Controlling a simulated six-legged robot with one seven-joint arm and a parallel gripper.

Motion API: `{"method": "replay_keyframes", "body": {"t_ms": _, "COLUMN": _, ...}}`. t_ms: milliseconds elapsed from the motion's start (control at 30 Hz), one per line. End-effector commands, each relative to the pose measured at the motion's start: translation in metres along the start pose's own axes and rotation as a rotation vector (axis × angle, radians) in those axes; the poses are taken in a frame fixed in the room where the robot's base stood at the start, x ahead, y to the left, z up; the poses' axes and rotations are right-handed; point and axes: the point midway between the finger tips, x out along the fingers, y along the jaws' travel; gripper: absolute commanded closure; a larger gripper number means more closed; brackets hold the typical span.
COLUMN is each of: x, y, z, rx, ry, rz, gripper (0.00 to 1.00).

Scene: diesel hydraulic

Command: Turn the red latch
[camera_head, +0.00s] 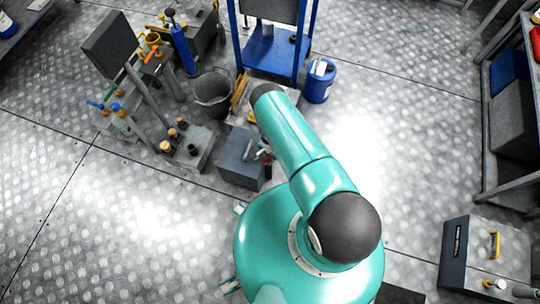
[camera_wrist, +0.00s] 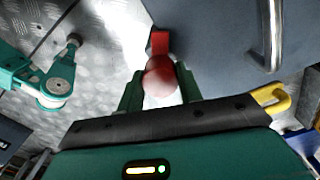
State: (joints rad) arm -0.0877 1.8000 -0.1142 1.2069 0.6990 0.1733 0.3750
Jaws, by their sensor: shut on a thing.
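The red latch (camera_wrist: 160,72) shows in the wrist view as a red rounded knob on a short red arm, at the edge of a grey box (camera_wrist: 220,30). My gripper (camera_wrist: 159,88) is shut on the knob, with one green finger on each side of it. In the head view the grey box (camera_head: 241,158) stands on the floor left of my arm. A small bit of red (camera_head: 268,170) shows at its right edge. My gripper is mostly hidden behind my arm there.
A metal handle (camera_wrist: 271,35) and a yellow hook-like part (camera_wrist: 275,100) are close on the right in the wrist view. In the head view a bucket (camera_head: 212,94), a blue frame (camera_head: 268,60) and a blue can (camera_head: 319,80) stand behind the box.

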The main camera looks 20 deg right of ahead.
Motion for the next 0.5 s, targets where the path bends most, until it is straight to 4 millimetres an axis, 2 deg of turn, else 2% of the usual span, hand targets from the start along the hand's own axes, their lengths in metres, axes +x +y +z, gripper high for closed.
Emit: {"method": "replay_keyframes", "body": {"t_ms": 500, "x": -0.0005, "y": -0.0002, "z": -0.0003, "rx": 0.492, "ry": 0.0, "rz": 0.0, "gripper": 0.87}}
